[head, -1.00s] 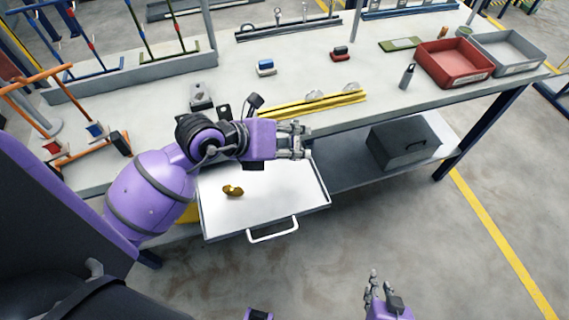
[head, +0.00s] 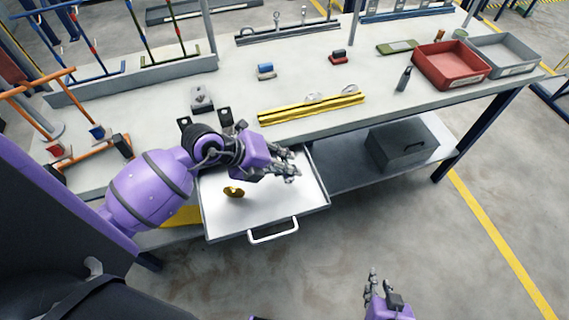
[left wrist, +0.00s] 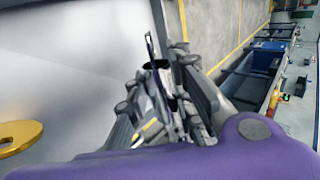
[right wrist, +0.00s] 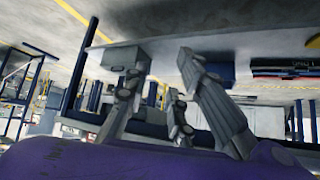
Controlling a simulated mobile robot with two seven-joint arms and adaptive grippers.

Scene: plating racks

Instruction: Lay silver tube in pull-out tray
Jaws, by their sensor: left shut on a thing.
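The pull-out tray (head: 228,220) is drawn out from under the bench, with its handle toward me. My left gripper (head: 290,170) is over the tray's right back part. In the left wrist view my left gripper (left wrist: 165,75) is shut on a thin, silvery piece, seemingly the silver tube; the fingers hide most of it, so its tilt cannot be told. The pale tray floor (left wrist: 75,70) lies beside the fingers. My right gripper (head: 374,285) is away from the bench, over the floor. In the right wrist view its fingers (right wrist: 160,85) are apart and empty.
A gold piece (head: 234,192) lies in the tray, left of my left gripper. Yellow rails (head: 312,107) lie along the bench's front edge above. A dark box (head: 402,145) stands on the lower shelf. Red (head: 452,68) and grey bins (head: 506,55) are far right.

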